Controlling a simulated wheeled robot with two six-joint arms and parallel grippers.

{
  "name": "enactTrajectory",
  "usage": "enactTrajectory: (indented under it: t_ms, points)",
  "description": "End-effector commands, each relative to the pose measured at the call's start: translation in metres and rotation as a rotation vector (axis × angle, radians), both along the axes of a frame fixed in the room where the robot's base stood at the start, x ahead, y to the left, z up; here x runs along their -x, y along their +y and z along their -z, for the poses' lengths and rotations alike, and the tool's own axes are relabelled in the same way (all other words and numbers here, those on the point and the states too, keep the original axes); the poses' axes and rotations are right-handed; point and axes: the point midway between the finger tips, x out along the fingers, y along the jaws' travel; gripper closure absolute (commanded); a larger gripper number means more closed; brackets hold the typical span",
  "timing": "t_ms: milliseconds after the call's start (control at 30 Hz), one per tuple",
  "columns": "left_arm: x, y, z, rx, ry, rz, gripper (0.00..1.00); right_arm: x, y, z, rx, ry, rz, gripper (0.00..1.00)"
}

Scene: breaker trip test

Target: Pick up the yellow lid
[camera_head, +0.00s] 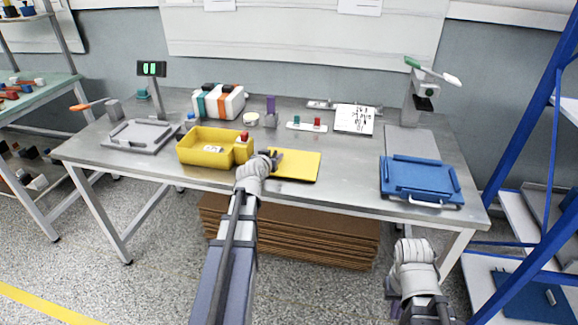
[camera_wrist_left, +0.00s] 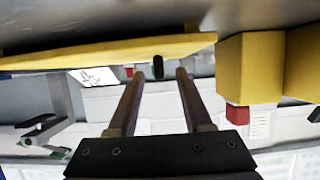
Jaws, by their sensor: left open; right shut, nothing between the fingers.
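The yellow lid (camera_head: 297,167) is a flat plate lying on the grey table near its front edge, right of the yellow bin. My left gripper (camera_head: 276,156) is open at the lid's left part. In the left wrist view, which is upside down, the lid (camera_wrist_left: 95,54) spans the upper left. A small dark upright piece (camera_wrist_left: 158,67) appears between the open fingers (camera_wrist_left: 166,75); contact cannot be told. My right gripper (camera_head: 413,250) is low in front of the table, away from the lid, shut and empty; its fingers are hard to make out.
The yellow bin (camera_head: 207,148) stands close left of my left gripper, with a red-topped yellow block (camera_head: 243,147) beside it. A blue tray (camera_head: 420,178) lies at the right. A striped box (camera_head: 218,102) and small parts stand behind. Table between lid and blue tray is clear.

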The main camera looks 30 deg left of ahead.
Motion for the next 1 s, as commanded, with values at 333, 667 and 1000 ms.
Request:
enactTrajectory:
  t_ms: [333, 667, 1000]
  points:
    - [-0.023, 0.006, 0.01, -0.001, 0.0, 0.0, 0.5, 0.0, 0.0, 0.01, 0.0, 0.0, 0.0, 1.0]
    - [-0.023, 0.006, 0.01, 0.0, 0.0, 0.0, 0.8, 0.0, 0.0, 0.01, 0.0, 0.0, 0.0, 1.0]
    - [-0.023, 0.006, 0.01, 0.0, 0.0, 0.0, 1.0, 0.0, 0.0, 0.01, 0.0, 0.0, 0.0, 1.0]
